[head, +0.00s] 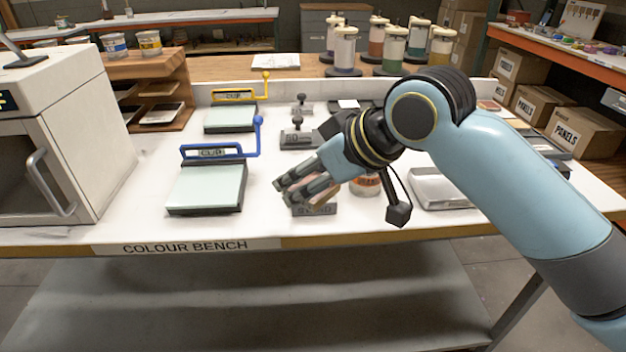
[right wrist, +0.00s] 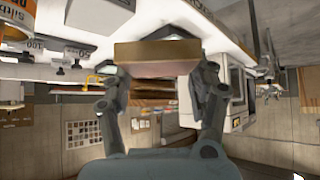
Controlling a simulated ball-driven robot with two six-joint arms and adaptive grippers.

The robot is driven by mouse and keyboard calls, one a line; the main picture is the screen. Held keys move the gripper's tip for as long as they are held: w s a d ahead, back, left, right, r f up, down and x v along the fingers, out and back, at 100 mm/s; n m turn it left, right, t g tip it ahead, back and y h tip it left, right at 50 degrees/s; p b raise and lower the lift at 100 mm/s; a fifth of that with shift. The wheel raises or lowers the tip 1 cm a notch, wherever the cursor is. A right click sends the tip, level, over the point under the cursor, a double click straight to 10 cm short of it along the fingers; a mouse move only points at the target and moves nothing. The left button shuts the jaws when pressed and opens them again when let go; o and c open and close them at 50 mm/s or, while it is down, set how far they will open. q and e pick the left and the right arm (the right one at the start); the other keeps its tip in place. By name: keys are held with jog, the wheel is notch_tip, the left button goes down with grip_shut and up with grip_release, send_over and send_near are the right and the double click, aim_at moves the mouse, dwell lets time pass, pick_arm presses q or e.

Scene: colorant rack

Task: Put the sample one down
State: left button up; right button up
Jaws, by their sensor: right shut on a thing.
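My right gripper (head: 297,188) is above the front middle of the colour bench, right of the blue-framed scale. It is shut on a tan and pinkish block (right wrist: 157,55), which I take to be the sample. The right wrist view shows the block between the two fingertips (right wrist: 160,73). In the head view the fingers hide most of it. My left gripper is not in view.
A dark grey weight (head: 318,210) stands close behind and below my right fingers. A tin (head: 366,187) and a metal tray (head: 440,188) are to the right. A white cabinet (head: 60,130) stands at the left. White bench top is free around the blue-framed scale.

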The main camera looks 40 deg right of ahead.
jog(key=w+d+f, duration=0.1)
jog(key=w+d, duration=0.1)
jog(key=w+d+f, duration=0.1)
jog(key=w+f, duration=0.1)
jog(key=w+d+f, duration=0.2)
jog(key=shift+w+d+f, duration=0.15)
jog(key=shift+w+d, duration=0.15)
jog(key=shift+w, duration=0.05)
jog(key=shift+w+d+f, duration=0.1)
jog(key=shift+w+f, duration=0.05)
jog(key=shift+f, duration=0.05)
notch_tip(320, 180, down, 4)
jog(key=shift+r, duration=0.25)
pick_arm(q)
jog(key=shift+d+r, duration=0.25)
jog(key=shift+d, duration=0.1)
pick_arm(e)
jog(key=shift+f, duration=0.15)
jog(key=shift+f, duration=0.15)
jog(key=o, duration=1)
jog(key=shift+o, duration=0.2)
